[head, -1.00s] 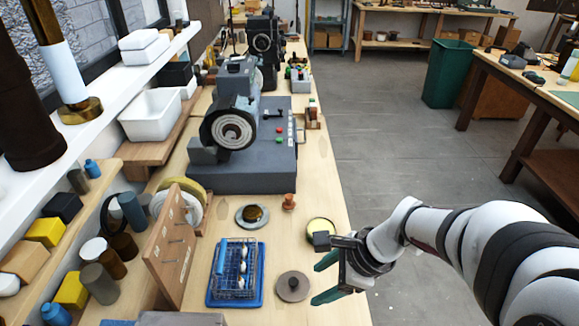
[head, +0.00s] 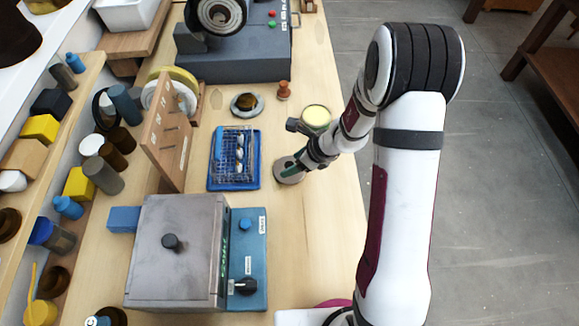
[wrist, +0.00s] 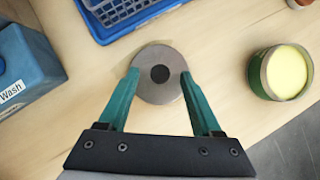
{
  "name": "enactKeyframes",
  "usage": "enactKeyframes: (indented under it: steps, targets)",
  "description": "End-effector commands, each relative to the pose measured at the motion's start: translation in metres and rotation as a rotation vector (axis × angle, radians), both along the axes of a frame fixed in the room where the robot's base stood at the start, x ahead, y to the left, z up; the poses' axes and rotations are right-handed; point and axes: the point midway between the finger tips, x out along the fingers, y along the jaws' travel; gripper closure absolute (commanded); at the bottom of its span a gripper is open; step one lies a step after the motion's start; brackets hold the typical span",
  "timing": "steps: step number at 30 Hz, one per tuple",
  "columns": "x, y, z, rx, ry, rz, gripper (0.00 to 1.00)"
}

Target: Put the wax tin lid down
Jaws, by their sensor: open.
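The wax tin lid, a grey disc with a dark round knob (wrist: 160,74), lies flat on the bench. My gripper (wrist: 160,80) is open, with its teal fingertips on either side of the lid. I cannot tell whether they touch it. In the head view the lid (head: 287,172) shows beside my gripper (head: 298,168), partly covered by it. The open wax tin with pale yellow wax (wrist: 285,72) stands to the right of the lid. In the head view the tin (head: 316,116) is just beyond my wrist.
A blue tray with a wire basket (head: 212,182) lies just left of the lid. A grey box-shaped machine with a blue front (head: 180,250) stands nearer, labelled "Wash" in the wrist view (wrist: 25,70). Bare bench lies around the lid, with the right edge close by.

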Motion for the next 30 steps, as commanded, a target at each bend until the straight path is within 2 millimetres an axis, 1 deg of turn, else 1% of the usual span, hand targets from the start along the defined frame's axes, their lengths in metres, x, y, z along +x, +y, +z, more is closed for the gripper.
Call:
enactKeyframes:
  steps: [1, 3, 8, 9, 11, 12, 14, 18, 20, 30]
  targets:
    - [0.0016, 0.0027, -0.0063, 0.001, 0.003, -0.001, 0.34]
    - [0.0032, 0.0048, -0.01, 0.0, 0.0, -0.001, 0.34]
    - [0.0035, 0.0048, -0.0102, 0.001, -0.001, -0.001, 0.34]
    - [0.0034, 0.0048, -0.0101, 0.001, -0.001, -0.001, 0.36]
    - [0.0034, 0.0048, -0.01, 0.001, -0.001, -0.001, 0.47]
    - [0.0035, 0.0047, -0.0099, 0.001, -0.001, -0.001, 0.54]
    - [0.0035, 0.0047, -0.0099, 0.001, -0.001, -0.001, 0.65]
    - [0.0034, 0.0046, -0.0098, 0.001, -0.001, -0.001, 0.9]
    - [0.0034, 0.0046, -0.0098, 0.001, -0.001, -0.001, 1.0]
    - [0.0035, 0.0045, -0.0092, 0.0, -0.001, 0.0, 1.0]
